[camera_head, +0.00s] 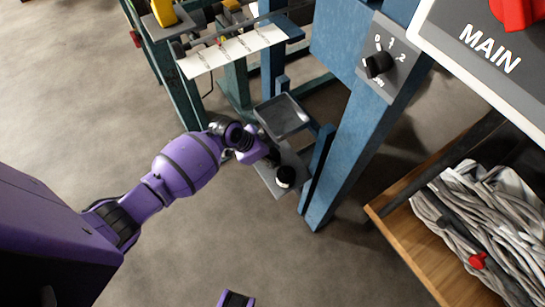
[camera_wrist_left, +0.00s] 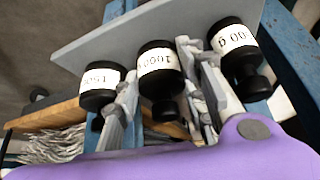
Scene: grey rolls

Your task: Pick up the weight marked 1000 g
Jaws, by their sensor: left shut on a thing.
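In the left wrist view three black weights with white labels stand in a row by a grey plate (camera_wrist_left: 200,22). The middle weight (camera_wrist_left: 160,88) has an upside-down label that appears to read 1000 g. My left gripper (camera_wrist_left: 160,62) is shut on it, one finger on each side. The left weight (camera_wrist_left: 98,98) has a partly readable label. The right weight (camera_wrist_left: 238,62) shows a label ending in 00 g. In the head view my left gripper (camera_head: 262,150) is over a small grey shelf, with a black weight (camera_head: 286,176) beside it. The gripped weight is hidden there.
A blue post (camera_head: 345,150) with a rotary knob (camera_head: 377,65) stands right of the shelf. A grey tray (camera_head: 282,116) sits just above. A wooden box edge (camera_head: 425,255) with grey cables is at the right. Open floor lies below.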

